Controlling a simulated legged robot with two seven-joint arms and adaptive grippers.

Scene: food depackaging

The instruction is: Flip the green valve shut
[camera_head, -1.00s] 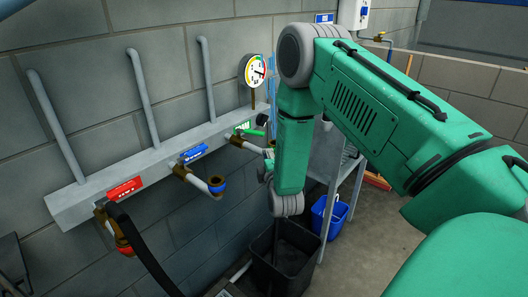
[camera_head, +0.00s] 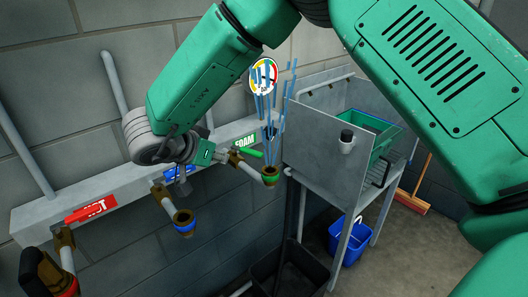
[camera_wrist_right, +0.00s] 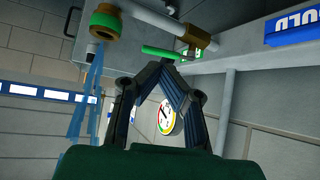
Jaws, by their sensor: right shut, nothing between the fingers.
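The green valve's handle (camera_head: 251,152) sits on a brass tap under the FOAM label at the right end of the grey wall rail. Its pipe ends in a green-ringed outlet (camera_head: 270,176), with blue streaks above it. My right gripper (camera_head: 228,156) is at the tap, just left of the handle. In the right wrist view the shut, empty fingertips (camera_wrist_right: 166,63) meet close to the green handle (camera_wrist_right: 158,53); whether they touch it I cannot tell. The outlet (camera_wrist_right: 105,22) also shows there. My left gripper is out of view.
Left along the rail are the blue-labelled tap (camera_head: 181,218) and the red HOT tap (camera_head: 64,245). A round gauge (camera_head: 264,73) hangs behind. A metal stand (camera_head: 320,140) is close on the right, with a blue bucket (camera_head: 347,240) by it.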

